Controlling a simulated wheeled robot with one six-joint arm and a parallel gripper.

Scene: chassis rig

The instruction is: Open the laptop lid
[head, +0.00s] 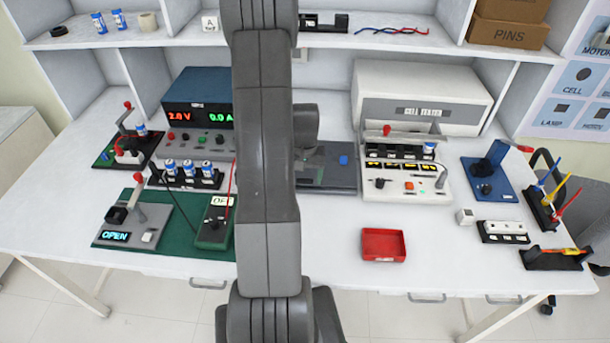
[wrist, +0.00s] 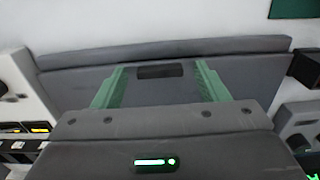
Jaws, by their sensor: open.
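A dark grey flat slab, which I take to be the laptop, lies on the table near the centre in the head view (head: 335,180), partly hidden behind my arm. It fills the middle of the wrist view (wrist: 75,85), with a dark rectangle on it and a raised grey bar along its far edge. I cannot tell how far its lid is raised. My gripper (wrist: 160,76) is open, its two green fingers wide apart over the slab with nothing between them. Whether the fingertips touch it is unclear. In the head view my arm hides most of the gripper.
A white charger unit (head: 405,180) stands right of the slab. A power supply (head: 198,100) and a green mat (head: 180,240) lie to the left. A red tray (head: 383,245) sits toward the front.

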